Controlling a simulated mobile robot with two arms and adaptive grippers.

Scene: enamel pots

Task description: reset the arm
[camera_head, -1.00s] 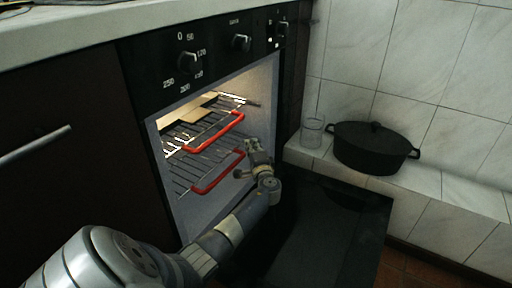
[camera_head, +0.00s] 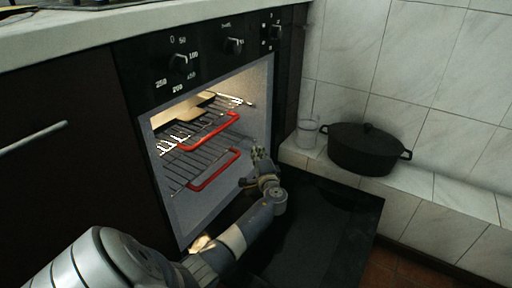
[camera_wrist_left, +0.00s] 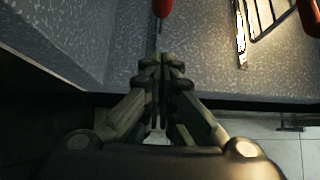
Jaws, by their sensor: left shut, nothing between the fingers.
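My left gripper (camera_head: 257,154) is at the right side of the oven opening in the head view, above the lowered oven door. In the left wrist view its fingers (camera_wrist_left: 163,62) are together with nothing between them. The speckled grey oven wall (camera_wrist_left: 60,35) lies beyond the fingertips. My right gripper is in neither view.
The oven door (camera_head: 315,225) hangs open below my arm. Two wire racks with red front edges (camera_head: 209,132) (camera_head: 215,170) are inside the oven. A black lidded pot (camera_head: 366,152) and a clear glass (camera_head: 306,133) stand on the tiled ledge (camera_head: 420,180) to the right.

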